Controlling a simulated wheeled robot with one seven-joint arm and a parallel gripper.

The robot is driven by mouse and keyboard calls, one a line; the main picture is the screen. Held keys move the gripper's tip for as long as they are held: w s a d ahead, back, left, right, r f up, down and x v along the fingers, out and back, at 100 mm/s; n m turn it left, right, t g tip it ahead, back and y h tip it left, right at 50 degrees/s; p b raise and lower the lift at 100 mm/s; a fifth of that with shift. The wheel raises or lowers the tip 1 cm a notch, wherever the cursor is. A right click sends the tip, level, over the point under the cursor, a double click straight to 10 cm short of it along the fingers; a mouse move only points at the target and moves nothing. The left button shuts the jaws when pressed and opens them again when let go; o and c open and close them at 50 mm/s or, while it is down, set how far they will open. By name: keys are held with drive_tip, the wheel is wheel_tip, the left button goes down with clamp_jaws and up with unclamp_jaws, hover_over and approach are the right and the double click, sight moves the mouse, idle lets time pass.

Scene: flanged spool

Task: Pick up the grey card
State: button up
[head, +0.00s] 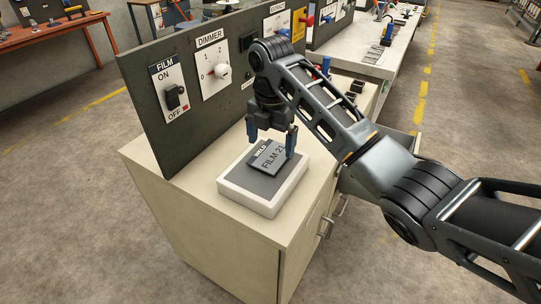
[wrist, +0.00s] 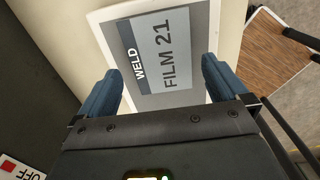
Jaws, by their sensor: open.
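The grey card (head: 270,158), lettered "FILM 21" with a dark "WELD" strip, lies flat on a white-rimmed pad (head: 233,193) on the cabinet top. In the wrist view the card (wrist: 172,62) lies between and beyond my two blue fingers. My gripper (head: 271,143) points down over the card, its fingers apart, one on each side of it. In the wrist view my gripper (wrist: 160,85) is open with nothing clamped. I cannot tell how far the fingertips are above the pad.
A dark upright panel with a FILM switch (head: 174,92) and a DIMMER knob (head: 217,72) stands close behind the pad. The cream cabinet (head: 190,225) has free top surface at the front left. A long bench (head: 352,50) with parts runs behind on the right.

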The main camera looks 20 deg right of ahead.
sight(271, 155)
drive_tip(key=shift+f, duration=1.7)
drive_tip(key=c, duration=1)
drive_tip(key=shift+o, duration=0.2)
drive_tip(key=shift+r, duration=0.1)
